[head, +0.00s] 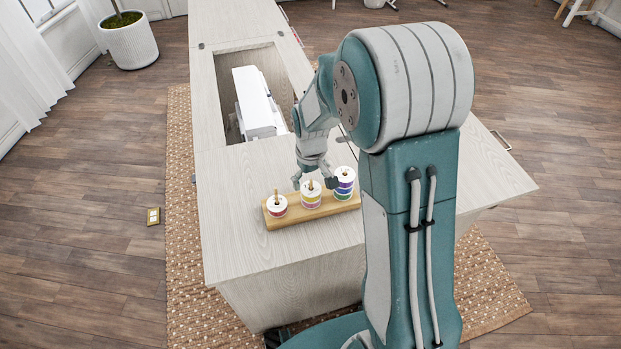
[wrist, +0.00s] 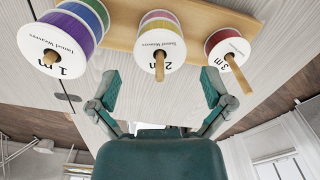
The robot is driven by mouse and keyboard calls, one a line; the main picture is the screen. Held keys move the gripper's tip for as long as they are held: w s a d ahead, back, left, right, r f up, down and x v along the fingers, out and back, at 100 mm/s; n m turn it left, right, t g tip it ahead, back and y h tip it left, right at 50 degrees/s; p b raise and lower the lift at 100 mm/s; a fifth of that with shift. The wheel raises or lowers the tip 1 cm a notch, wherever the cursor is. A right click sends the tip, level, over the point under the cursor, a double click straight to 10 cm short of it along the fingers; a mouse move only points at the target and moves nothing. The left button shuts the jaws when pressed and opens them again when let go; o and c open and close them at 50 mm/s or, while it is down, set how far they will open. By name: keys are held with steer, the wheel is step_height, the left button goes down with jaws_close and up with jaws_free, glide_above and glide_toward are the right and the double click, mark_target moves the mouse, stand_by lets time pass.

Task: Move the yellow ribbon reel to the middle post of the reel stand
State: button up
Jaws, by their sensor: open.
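The wooden reel stand (head: 290,219) lies on the cabinet top and has three posts. The yellow ribbon reel (head: 311,189) is on the middle post, on top of a pink-purple reel (head: 312,201). In the wrist view the yellow reel (wrist: 160,33) shows its white face, with the post sticking out of it. My gripper (wrist: 160,76) is open and empty; its fingers are apart from the reels. In the head view my gripper (head: 315,181) is close by the middle stack, one finger to each side in the picture.
A red reel (head: 277,207) is on the left post in the head view. A stack topped by a purple reel (head: 345,178) is on the right post. A white sewing machine (head: 257,100) sits in the cabinet opening behind. The cabinet top left of the stand is clear.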

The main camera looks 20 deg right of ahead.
step_height(320, 180, up, 12)
stand_by(0.5)
steer(key=shift+f, duration=0.1)
